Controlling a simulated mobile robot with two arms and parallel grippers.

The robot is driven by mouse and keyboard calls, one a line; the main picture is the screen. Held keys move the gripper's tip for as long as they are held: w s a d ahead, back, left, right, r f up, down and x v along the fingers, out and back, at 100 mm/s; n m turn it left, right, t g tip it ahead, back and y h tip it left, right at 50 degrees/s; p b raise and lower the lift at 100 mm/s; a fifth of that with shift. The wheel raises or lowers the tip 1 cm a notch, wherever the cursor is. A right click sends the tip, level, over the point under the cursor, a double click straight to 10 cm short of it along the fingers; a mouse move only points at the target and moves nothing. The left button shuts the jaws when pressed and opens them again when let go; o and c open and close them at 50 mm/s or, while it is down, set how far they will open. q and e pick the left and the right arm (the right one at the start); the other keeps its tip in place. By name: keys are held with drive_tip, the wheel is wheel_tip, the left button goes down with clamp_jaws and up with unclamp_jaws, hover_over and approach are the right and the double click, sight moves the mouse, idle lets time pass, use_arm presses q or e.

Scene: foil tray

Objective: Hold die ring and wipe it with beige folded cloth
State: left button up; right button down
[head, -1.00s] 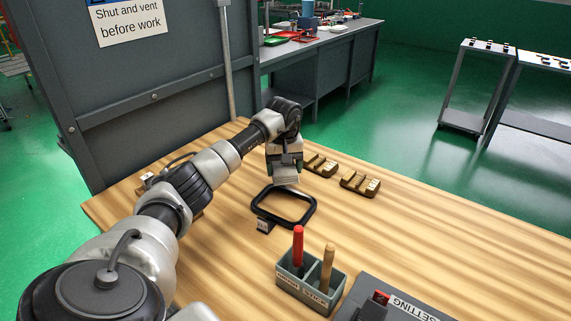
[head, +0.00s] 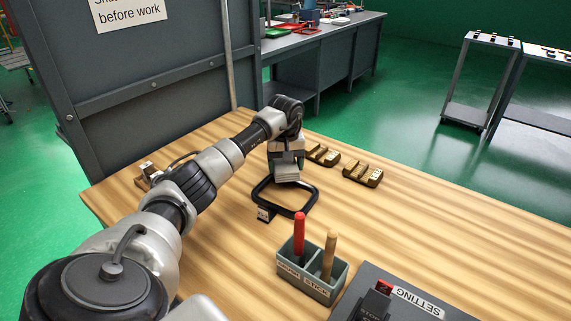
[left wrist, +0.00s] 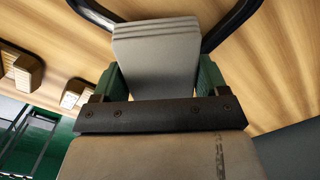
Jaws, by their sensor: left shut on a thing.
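The die ring (head: 312,201) is a black, rounded square ring lying flat on the wooden table. The folded cloth (head: 287,173) looks pale grey-beige, with several stacked layers. My left gripper (head: 286,160) is shut on the cloth, pointing down over the far side of the ring. In the left wrist view the cloth (left wrist: 155,55) sits between the green fingers of the left gripper (left wrist: 157,78), and parts of the ring (left wrist: 233,25) show behind it. In the head view the cloth covers part of the ring's far edge; I cannot tell whether they touch. My right gripper is not in view.
A small label stand (head: 265,214) is beside the ring. Two brass-coloured notched blocks (head: 362,174) lie to the right. A grey two-slot holder (head: 318,290) with a red and a tan handle stands in front, beside a dark SETTING panel (head: 410,300).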

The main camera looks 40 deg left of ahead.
sight(297, 167)
use_arm(q)
drive_tip(key=shift+f+b, duration=0.6)
drive_tip(key=shift+f, duration=0.4)
